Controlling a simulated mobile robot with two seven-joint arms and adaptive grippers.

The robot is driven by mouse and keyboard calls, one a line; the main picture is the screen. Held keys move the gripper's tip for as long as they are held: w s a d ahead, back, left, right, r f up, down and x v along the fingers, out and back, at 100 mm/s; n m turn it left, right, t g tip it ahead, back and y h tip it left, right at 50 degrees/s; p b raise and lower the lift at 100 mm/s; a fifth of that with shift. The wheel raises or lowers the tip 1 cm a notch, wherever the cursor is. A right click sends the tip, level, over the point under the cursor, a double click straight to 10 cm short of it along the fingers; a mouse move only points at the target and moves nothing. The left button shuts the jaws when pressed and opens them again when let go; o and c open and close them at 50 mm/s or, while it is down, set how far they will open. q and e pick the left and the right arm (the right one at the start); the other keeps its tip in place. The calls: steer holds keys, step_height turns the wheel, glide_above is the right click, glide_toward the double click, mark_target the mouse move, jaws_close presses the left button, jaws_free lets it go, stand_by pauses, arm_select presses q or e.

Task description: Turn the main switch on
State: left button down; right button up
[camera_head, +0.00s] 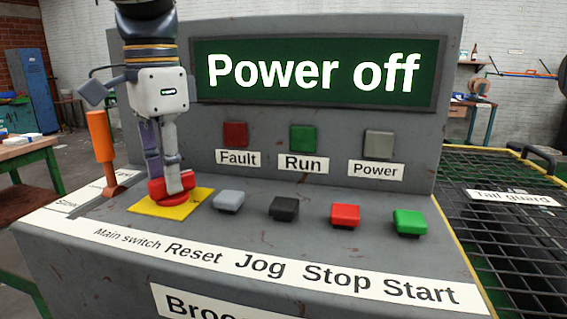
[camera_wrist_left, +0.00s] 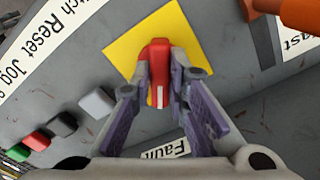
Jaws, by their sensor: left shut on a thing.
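The main switch (camera_head: 160,190) is a red rotary knob on a yellow plate (camera_head: 146,208), above the "Main switch" label. My left gripper (camera_head: 172,185) comes down from above and is shut on the red knob. In the left wrist view the knob (camera_wrist_left: 159,62) sits between the two fingers (camera_wrist_left: 161,88), with a white mark on its near end. The display (camera_head: 315,73) reads "Power off". The right gripper is in neither view.
Grey Reset (camera_head: 229,200), black Jog (camera_head: 284,207), red Stop (camera_head: 345,214) and green Start (camera_head: 408,221) buttons stand right of the switch. An orange lever handle (camera_head: 101,136) stands close on the left. Fault, Run and Power lamps look unlit. A mesh guard (camera_head: 510,235) lies at the right.

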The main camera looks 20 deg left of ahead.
arm_select(q)
steer(key=m, duration=0.5)
steer(key=shift+m, duration=0.3)
steer(key=m, duration=0.5)
steer(key=shift+m, duration=0.6)
steer(key=c, duration=1.6)
jaws_free()
steer(key=shift+o, duration=0.2)
step_height(320, 180, up, 12)
